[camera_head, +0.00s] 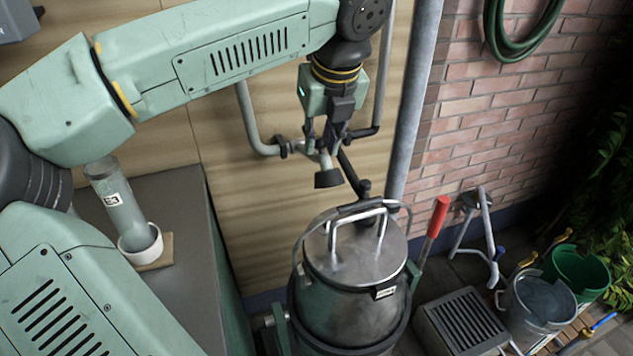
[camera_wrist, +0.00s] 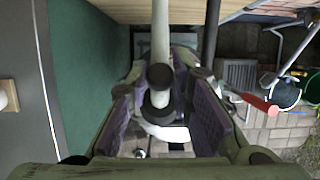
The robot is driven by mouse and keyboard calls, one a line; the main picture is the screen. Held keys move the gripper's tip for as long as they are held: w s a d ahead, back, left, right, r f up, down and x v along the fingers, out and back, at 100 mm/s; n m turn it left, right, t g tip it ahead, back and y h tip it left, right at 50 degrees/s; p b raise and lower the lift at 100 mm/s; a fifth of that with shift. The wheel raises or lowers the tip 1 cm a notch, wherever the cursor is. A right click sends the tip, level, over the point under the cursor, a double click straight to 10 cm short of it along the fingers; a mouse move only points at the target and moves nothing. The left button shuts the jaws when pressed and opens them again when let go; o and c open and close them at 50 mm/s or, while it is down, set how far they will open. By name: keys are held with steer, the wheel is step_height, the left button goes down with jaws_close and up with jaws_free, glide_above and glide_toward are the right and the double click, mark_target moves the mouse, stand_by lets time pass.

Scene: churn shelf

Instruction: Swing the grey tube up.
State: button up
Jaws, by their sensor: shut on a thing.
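The grey tube (camera_head: 325,161) is a short pale pipe at the wall pipework, pointing down with a dark, cup-like end (camera_head: 328,179). My gripper (camera_head: 328,147) reaches down from above and is shut on it. In the wrist view, the grey tube (camera_wrist: 160,35) runs from the top edge to a dark end between the purple pads of my gripper (camera_wrist: 160,98). The exact contact is partly hidden by the fingers. A metal churn (camera_head: 355,280) with a lid handle stands below, apart from the tube's end.
A dark pipe (camera_head: 349,168) slants down beside the tube to the churn lid. A thick grey downpipe (camera_head: 413,100) stands to the right. A red-handled lever (camera_head: 437,217) rises beside the churn. A counter (camera_head: 180,220) holds a clear cylinder (camera_head: 120,210) in a white cup.

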steer(key=shift+w+r, duration=0.1)
steer(key=shift+w+a+r+p, duration=0.2)
steer(key=shift+w+r+p, duration=0.2)
steer(key=shift+r, duration=0.15)
steer(key=shift+w+a+r+p, duration=0.15)
steer(key=shift+w+r+p, duration=0.2)
steer(key=shift+r, duration=0.2)
steer(key=shift+w, duration=0.15)
steer(key=shift+r, duration=0.15)
steer(key=shift+w+a+r+p, duration=0.3)
steer(key=shift+w+r+p, duration=0.1)
steer(key=shift+w+r, duration=0.15)
steer(key=shift+w+a+r+p, duration=0.25)
steer(key=shift+w+r+p, duration=0.15)
steer(key=shift+w, duration=0.2)
steer(key=shift+w+r, duration=0.1)
steer(key=shift+w+a+r+p, duration=0.15)
steer(key=shift+w+r+p, duration=0.15)
steer(key=shift+w+p, duration=0.05)
steer(key=shift+w+a+r+p, duration=0.2)
steer(key=shift+w+p, duration=0.05)
steer(key=shift+w, duration=0.25)
steer(key=shift+w+a+r+p, duration=0.2)
steer(key=shift+w+p, duration=0.05)
steer(key=shift+w, duration=0.2)
